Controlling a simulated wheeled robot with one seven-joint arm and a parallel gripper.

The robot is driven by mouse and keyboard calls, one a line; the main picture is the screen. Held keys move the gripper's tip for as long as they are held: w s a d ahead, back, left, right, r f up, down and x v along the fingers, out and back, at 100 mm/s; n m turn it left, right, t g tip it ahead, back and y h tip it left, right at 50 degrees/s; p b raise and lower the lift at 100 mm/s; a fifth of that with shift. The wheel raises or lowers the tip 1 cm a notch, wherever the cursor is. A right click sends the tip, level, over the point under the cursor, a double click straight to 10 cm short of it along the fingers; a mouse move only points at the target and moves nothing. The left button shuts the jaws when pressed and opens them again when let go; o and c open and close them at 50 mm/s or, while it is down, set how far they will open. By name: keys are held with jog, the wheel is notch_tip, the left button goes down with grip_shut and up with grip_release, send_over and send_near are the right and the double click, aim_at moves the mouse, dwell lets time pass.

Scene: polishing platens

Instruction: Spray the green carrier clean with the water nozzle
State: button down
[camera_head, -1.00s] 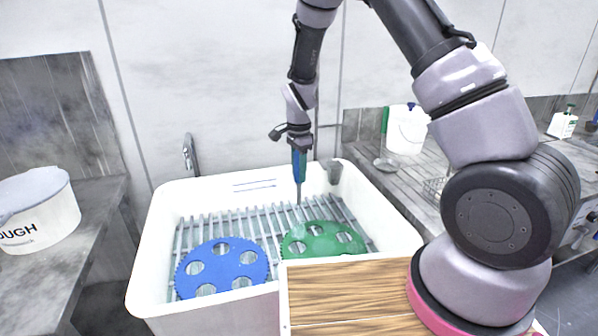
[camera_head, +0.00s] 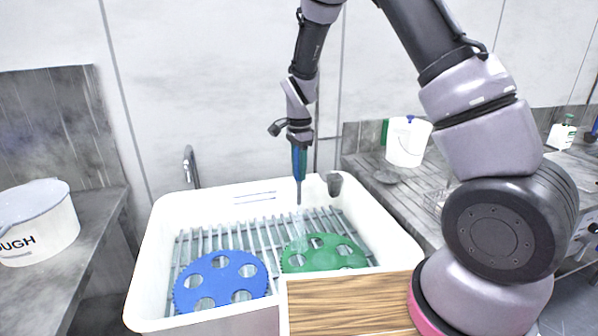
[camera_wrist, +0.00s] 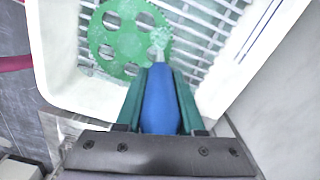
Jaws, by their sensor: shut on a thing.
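The green carrier (camera_head: 322,262), a toothed disc with round holes, lies on the slatted rack in the white sink, on the right side. It also shows in the wrist view (camera_wrist: 125,42), with pale patches on its face. My gripper (camera_head: 299,150) is shut on the blue water nozzle (camera_wrist: 160,100), between its green fingers. The nozzle points down above the sink, its tip over the carrier's back left edge. A faint pale spray shows below the tip, over the left part of the carrier. The carrier's near edge is partly hidden by the wooden board.
A blue carrier (camera_head: 221,281) lies on the rack (camera_head: 250,232) to the left. The sink's white rim (camera_head: 152,250) surrounds both. A wooden board (camera_head: 350,303) covers the front right. A faucet (camera_head: 190,165) stands behind; a white tub (camera_head: 38,222) is at left, a white bucket (camera_head: 407,143) at right.

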jog(key=shift+r, duration=2)
jog(key=w+a, duration=0.2)
jog(key=w, duration=1.1)
jog(key=shift+w+a, duration=0.35)
jog(key=w+d, duration=0.1)
jog(key=d, duration=0.8)
jog(key=w+d, duration=0.2)
jog(key=d, duration=0.6)
jog(key=shift+w+d, duration=0.25)
jog(key=shift+d, duration=0.1)
